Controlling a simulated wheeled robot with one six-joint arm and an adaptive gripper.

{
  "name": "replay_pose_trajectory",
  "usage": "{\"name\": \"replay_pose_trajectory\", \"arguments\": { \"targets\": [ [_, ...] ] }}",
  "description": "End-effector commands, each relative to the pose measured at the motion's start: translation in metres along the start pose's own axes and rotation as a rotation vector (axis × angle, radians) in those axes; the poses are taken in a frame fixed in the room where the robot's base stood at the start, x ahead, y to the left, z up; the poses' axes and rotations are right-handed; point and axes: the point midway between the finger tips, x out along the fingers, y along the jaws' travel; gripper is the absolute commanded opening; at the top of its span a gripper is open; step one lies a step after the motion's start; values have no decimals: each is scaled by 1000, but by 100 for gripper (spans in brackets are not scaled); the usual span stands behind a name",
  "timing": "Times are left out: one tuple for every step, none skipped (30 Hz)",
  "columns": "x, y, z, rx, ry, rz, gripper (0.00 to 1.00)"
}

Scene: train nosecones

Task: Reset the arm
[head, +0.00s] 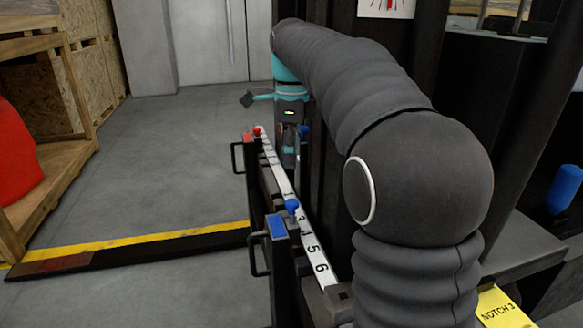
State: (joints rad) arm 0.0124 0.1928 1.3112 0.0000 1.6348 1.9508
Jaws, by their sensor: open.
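My arm, in a dark ribbed cover, reaches from the lower right up and away, then bends down at its far end. My gripper (289,158) hangs below the teal wrist, pointing down beside the far part of a white numbered strip (308,240). It is open, and its fingers are small and partly dark against the background. I see nothing held in it. A blue knob (292,206) stands on the strip nearer to me, apart from the gripper. A red knob (257,131) is at the strip's far end.
Black units with handles carry a blue label (277,227) and a red label (248,138). A blue object (564,188) stands at the right, above a yellow "NOTCH 3" label (502,309). Wooden crates (60,90) and a red object (15,150) are at the left.

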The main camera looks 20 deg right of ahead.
Motion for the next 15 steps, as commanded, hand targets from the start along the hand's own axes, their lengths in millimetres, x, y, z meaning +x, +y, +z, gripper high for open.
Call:
{"name": "replay_pose_trajectory", "arguments": {
  "targets": [
    [-3,0,0,0,0,0,60],
    [-4,0,0,0,0,1,60],
    [-5,0,0,0,0,0,60],
    [-5,0,0,0,0,0,60],
    [-6,0,0,0,0,0,60],
    [-6,0,0,0,0,0,60],
    [-6,0,0,0,0,1,60],
    [-6,0,0,0,0,1,60],
    [-6,0,0,0,0,1,60],
    [-6,0,0,0,0,1,60],
    [-6,0,0,0,0,1,60],
    [-6,0,0,-1,0,1,60],
    [-6,0,0,-5,0,1,60],
    [-6,0,0,-14,0,1,60],
    [-5,0,0,-31,0,0,60]
  ]
}}
